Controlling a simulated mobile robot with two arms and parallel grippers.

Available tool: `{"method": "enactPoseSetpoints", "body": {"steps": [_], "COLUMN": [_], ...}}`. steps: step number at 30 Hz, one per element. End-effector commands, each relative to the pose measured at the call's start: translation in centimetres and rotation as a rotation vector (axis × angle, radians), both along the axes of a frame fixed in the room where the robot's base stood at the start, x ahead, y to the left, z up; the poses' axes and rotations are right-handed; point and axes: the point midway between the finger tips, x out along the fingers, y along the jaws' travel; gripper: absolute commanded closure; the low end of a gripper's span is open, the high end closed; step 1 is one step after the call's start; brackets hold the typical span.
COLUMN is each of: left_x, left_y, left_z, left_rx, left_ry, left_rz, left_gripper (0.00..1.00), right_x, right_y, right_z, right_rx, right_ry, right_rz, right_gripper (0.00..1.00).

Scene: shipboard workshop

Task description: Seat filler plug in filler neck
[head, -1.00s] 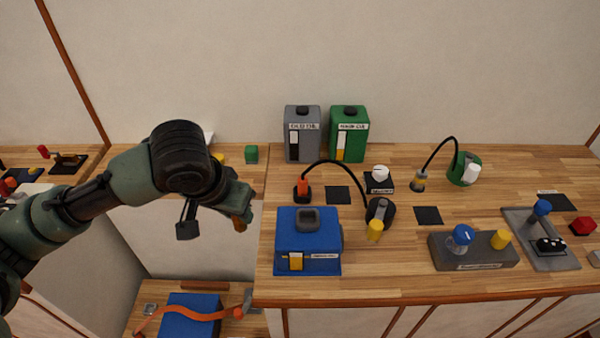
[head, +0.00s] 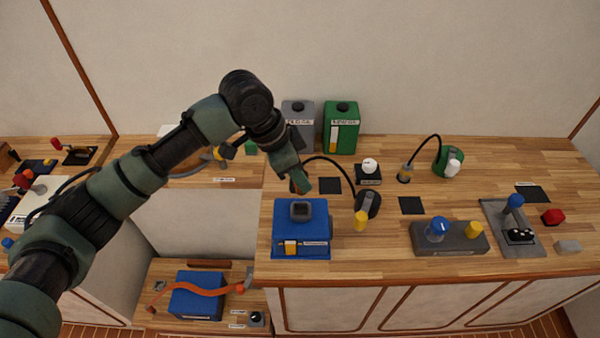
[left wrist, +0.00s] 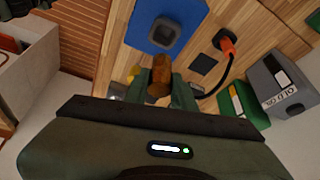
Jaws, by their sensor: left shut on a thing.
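My left gripper (head: 301,184) is shut on a brown-orange cylindrical piece, which I take for the filler plug (left wrist: 161,72); it sits between the fingers in the left wrist view. The gripper is just behind and above the blue box (head: 288,222) on the bench. The box has a dark grey, rounded-square collar with an opening on its top, which I take for the filler neck (head: 301,210); it also shows in the left wrist view (left wrist: 164,32). The plug looks apart from the collar. My right gripper is in neither view.
A hose with an orange-red end (left wrist: 227,44) curves close beside the gripper to a black base (head: 368,203). Grey (head: 298,112) and green (head: 341,128) oil cans stand behind. A grey block (head: 448,238) stands to the right. A lower shelf holds another blue box (head: 195,300).

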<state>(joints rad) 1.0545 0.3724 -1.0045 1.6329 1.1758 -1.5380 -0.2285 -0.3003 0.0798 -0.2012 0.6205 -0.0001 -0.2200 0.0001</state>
Motion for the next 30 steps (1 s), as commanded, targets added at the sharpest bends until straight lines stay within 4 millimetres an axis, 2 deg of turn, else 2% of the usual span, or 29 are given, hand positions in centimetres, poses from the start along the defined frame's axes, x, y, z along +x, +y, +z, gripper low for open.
{"method": "enactPoseSetpoints", "body": {"steps": [9, 21, 30], "left_x": [0.0, 0.0, 0.0], "left_y": [0.1, 0.1, 0.1], "left_z": [0.4, -4.0, -5.7], "left_rx": [-0.002, -0.001, -0.002], "left_ry": [0.001, 0.001, 0.0], "left_rz": [0.001, 0.001, 0.001], "left_gripper": [1.0, 1.0, 1.0], "right_x": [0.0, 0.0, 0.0], "right_y": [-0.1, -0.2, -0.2], "right_z": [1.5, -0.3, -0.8], "right_rx": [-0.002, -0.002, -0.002], "right_ry": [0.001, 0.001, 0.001], "right_rz": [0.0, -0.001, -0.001], "right_gripper": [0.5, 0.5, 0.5]}}
